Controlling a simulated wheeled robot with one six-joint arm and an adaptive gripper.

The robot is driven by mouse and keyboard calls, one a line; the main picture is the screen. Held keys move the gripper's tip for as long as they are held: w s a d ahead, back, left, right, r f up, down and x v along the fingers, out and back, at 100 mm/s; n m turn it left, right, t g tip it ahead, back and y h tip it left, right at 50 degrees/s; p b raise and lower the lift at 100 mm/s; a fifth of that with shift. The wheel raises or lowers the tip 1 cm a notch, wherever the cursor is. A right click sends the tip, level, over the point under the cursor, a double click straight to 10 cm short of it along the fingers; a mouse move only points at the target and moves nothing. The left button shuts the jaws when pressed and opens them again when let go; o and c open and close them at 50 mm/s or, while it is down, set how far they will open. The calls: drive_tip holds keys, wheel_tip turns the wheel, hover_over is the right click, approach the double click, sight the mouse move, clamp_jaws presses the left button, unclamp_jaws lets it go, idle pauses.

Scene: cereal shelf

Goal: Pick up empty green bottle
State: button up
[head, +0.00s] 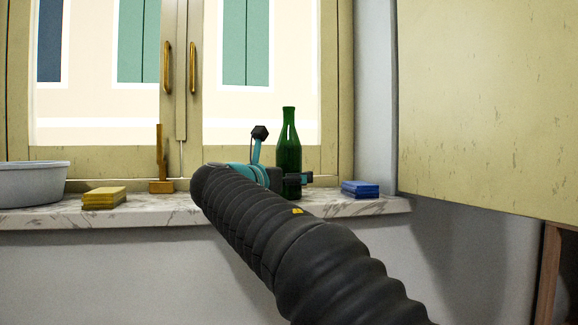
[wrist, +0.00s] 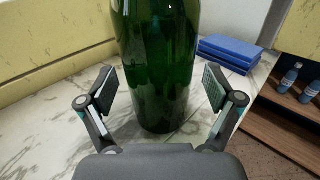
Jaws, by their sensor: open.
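The green bottle (head: 289,142) stands upright on the marble sill in the head view, just beyond and beside the end of my arm. In the wrist view the bottle (wrist: 158,75) fills the middle of the picture, with its top cut off. My gripper (wrist: 160,88) is open, with one finger on each side of the bottle's lower body. Gaps show between both finger pads and the glass. In the head view my gripper (head: 284,178) partly hides the bottle's lower part.
The marble sill (head: 130,213) runs below a closed window. Blue sponges or blocks (head: 360,189) lie right of the bottle. Yellow blocks (head: 104,198), a wooden piece (head: 160,165) and a grey basin (head: 32,184) stand to the left. A cabinet (head: 490,110) juts out at upper right.

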drive_tip(key=shift+w+d, duration=0.1)
drive_tip(key=shift+w, duration=0.1)
drive_tip(key=shift+c, duration=0.3)
drive_tip(key=c, duration=1.4)
drive_tip(key=shift+r, duration=0.1)
